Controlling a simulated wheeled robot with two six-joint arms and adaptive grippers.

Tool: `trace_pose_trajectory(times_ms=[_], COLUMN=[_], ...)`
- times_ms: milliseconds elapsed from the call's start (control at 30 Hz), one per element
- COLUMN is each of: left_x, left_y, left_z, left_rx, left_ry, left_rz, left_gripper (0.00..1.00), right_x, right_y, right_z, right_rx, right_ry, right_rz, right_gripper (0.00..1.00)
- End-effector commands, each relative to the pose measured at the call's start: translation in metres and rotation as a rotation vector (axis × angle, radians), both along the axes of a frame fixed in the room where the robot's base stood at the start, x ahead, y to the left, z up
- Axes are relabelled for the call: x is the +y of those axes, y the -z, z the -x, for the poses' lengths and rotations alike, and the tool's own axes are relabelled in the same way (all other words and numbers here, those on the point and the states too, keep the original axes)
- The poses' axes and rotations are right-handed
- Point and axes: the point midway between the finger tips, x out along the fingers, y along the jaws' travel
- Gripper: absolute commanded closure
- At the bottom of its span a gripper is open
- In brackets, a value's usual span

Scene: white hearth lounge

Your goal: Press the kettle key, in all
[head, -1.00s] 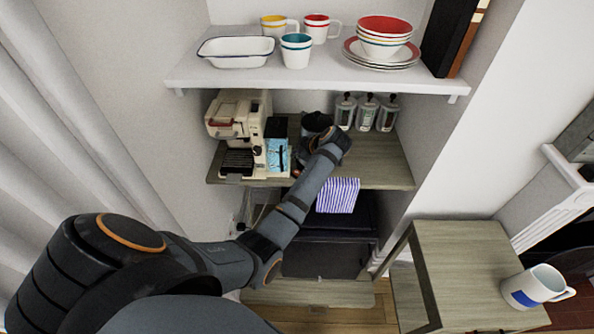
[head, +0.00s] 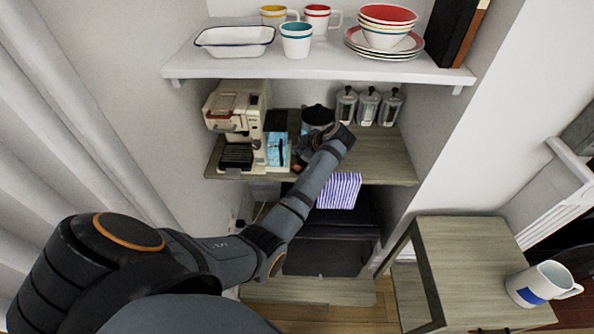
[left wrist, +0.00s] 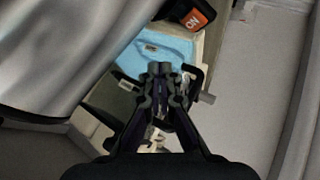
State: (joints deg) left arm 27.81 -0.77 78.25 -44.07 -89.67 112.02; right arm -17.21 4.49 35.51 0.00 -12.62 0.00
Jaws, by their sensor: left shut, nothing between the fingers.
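The kettle (head: 317,116), with a dark lid, stands on the middle wooden shelf, partly hidden behind my left arm. In the left wrist view, its silvery body (left wrist: 70,50) fills the upper left. The black key with an orange ON label (left wrist: 197,19) shows at the top of that view. My left gripper (left wrist: 160,76) is shut and empty. Its fingertips appear below and left of the key, apart from it in the picture; the depth between them is hard to tell. In the head view the left gripper (head: 299,160) is largely hidden by its own wrist. My right gripper is not in view.
A coffee machine (head: 237,125) and a blue carton (head: 277,150) stand left of the kettle. Several grey canisters (head: 367,106) stand to its right. A white shelf (head: 320,70) with dishes overhangs. A striped cloth (head: 339,191) hangs at the front edge.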

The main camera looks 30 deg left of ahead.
Motion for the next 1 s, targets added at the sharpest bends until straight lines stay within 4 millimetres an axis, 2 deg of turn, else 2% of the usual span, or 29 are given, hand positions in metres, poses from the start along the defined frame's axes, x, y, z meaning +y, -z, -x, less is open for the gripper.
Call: trace_pose_trajectory(times_ms=[33, 100, 300, 1000], left_x=[0.000, 0.000, 0.000, 0.000], left_y=[0.014, 0.025, 0.047, 0.049], left_z=[0.000, 0.000, 0.000, 0.000], left_rx=[0.001, 0.001, 0.001, 0.001], left_ry=[0.000, 0.001, 0.001, 0.001], left_rz=[0.000, 0.000, 0.000, 0.000], left_gripper=[1.00, 1.00, 1.00, 1.00], right_x=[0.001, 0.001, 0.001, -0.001], right_y=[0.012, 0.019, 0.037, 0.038], right_z=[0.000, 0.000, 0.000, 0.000], right_rx=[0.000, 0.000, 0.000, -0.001], right_ry=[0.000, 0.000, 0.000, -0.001], right_rz=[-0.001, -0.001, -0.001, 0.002], right_gripper=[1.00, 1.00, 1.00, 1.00])
